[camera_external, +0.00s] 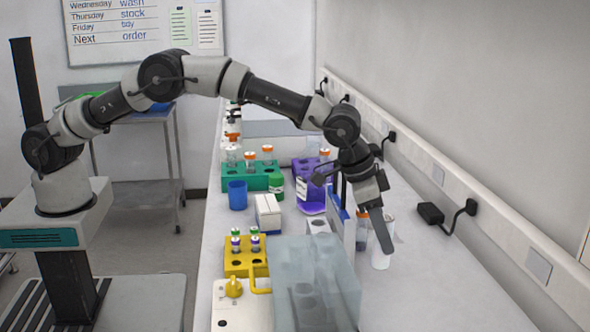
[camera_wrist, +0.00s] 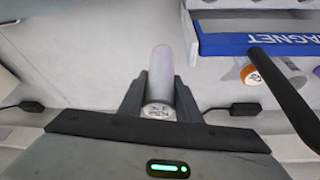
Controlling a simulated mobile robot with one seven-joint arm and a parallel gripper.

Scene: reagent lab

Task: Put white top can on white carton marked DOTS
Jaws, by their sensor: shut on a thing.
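A pale can (camera_external: 381,256) is at the right of the bench, partly hidden by my gripper (camera_external: 384,236). In the wrist view the can (camera_wrist: 159,78) sits between both fingers of my gripper (camera_wrist: 159,92), which is shut on it. I cannot tell whether its base touches the bench. A white carton (camera_external: 268,213) stands left of the middle of the bench, apart from my gripper. Its marking is too small to read.
A blue-and-white rack marked MAGNET (camera_wrist: 265,43) and an orange-capped vial (camera_wrist: 250,75) are close by my gripper. The front right is clear.

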